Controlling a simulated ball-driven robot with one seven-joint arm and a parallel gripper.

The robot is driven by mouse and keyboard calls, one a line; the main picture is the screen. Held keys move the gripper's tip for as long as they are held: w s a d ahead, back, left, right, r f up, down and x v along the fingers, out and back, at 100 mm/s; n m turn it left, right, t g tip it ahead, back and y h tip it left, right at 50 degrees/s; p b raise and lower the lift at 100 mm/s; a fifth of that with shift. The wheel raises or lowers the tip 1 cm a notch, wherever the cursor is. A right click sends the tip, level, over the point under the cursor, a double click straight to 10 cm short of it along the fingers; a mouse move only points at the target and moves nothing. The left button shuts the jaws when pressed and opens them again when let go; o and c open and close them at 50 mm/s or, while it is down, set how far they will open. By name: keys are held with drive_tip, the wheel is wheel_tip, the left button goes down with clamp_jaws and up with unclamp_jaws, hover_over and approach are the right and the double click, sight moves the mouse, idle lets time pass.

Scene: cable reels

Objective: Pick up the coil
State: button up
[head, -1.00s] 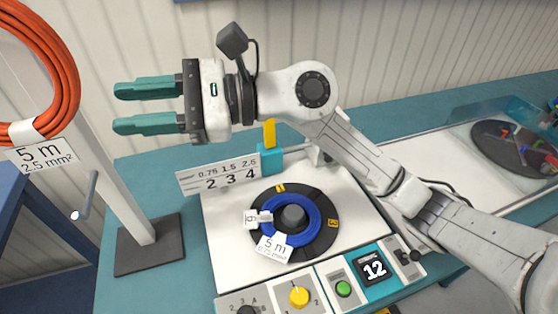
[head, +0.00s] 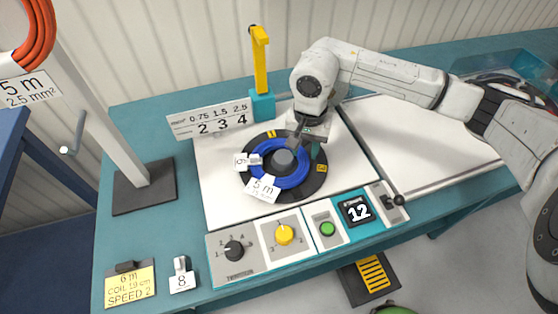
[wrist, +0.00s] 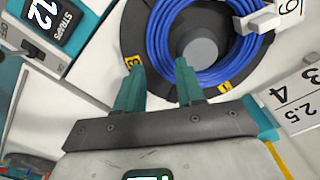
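The blue coil (head: 258,178) lies flat on the black round reel plate (head: 318,188), around a grey hub (head: 284,160). A white tag and a "5 m" label sit on its left and front. My gripper (head: 307,148) points down at the coil's right side, partly hidden by the wrist. In the wrist view my gripper (wrist: 158,65) has its two teal fingers apart. One fingertip is near the hub, the other over the plate outside the coil (wrist: 167,22), with a stretch of coil between them. I cannot tell how deep the tips reach.
A yellow lever (head: 260,60) on a teal block stands behind the plate, beside a white number sign (head: 212,122). A control panel with knobs and a "12" display (head: 357,210) lies in front. An orange coil (head: 38,40) hangs on a post at left.

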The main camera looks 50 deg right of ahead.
sight(303, 165)
drive_tip(key=shift+s+a+f+p, duration=0.1)
drive_tip(key=shift+f+p, duration=0.35)
drive_tip(key=shift+f, duration=1.05)
drive_tip(key=shift+s+a+f+p, duration=0.1)
drive_tip(key=shift+f+p, duration=0.35)
drive_tip(key=shift+f, duration=1.05)
clamp_jaws()
